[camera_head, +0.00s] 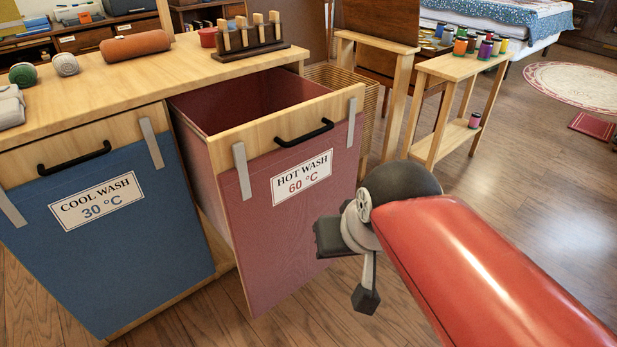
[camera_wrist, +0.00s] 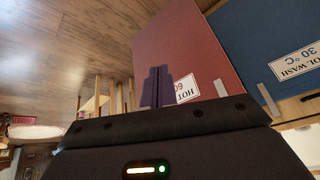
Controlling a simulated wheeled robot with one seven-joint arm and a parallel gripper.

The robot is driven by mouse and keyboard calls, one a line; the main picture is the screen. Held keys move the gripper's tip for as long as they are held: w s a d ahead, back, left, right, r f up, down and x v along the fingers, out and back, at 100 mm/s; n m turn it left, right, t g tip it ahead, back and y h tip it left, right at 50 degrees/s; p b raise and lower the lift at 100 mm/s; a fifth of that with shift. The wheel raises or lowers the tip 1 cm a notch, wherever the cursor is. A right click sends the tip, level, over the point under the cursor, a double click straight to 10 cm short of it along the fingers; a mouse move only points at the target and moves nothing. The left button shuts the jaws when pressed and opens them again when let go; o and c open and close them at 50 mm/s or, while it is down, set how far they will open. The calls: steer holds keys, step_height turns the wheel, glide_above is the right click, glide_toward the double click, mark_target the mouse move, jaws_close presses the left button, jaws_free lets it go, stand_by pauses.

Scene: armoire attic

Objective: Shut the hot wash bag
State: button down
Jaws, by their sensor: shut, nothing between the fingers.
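The hot wash bag (camera_head: 282,222) is a red cloth bag with a wooden front rail, a black handle (camera_head: 304,134) and a white "HOT WASH 60 °C" label. It stands pulled out from under the wooden counter, and its empty-looking inside shows from above. My gripper (camera_head: 322,238) is in front of the bag's right side, below the label and handle. In the wrist view the two dark fingers (camera_wrist: 157,86) are together, empty, and overlap the red front panel (camera_wrist: 172,45). I cannot tell whether they touch the cloth.
The blue cool wash bag (camera_head: 122,225) is in line under the counter (camera_head: 105,90) to the left. A wooden stand with thread spools (camera_head: 462,67) is at the right, behind my arm. A peg rack (camera_head: 252,45) sits on the counter. The wooden floor (camera_head: 530,180) is open at the right.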

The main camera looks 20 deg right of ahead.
mark_target(331, 127)
steer(key=w+d+r+m+t+y, duration=0.1)
steer(key=w+d+r+m+y, duration=0.1)
steer(key=w+d+r+m, duration=0.55)
steer(key=w+d+r+m+t+y, duration=0.1)
steer(key=w+d+r+m, duration=0.35)
steer(key=w, duration=0.65)
steer(key=x, duration=0.4)
steer(key=w+a+r+x, duration=0.1)
steer(key=x, duration=0.3)
steer(key=b+x, duration=0.1)
steer(key=x, duration=0.3)
steer(key=shift+w+a+r, duration=0.25)
steer(key=shift+w, duration=0.2)
steer(key=shift+w, duration=0.1)
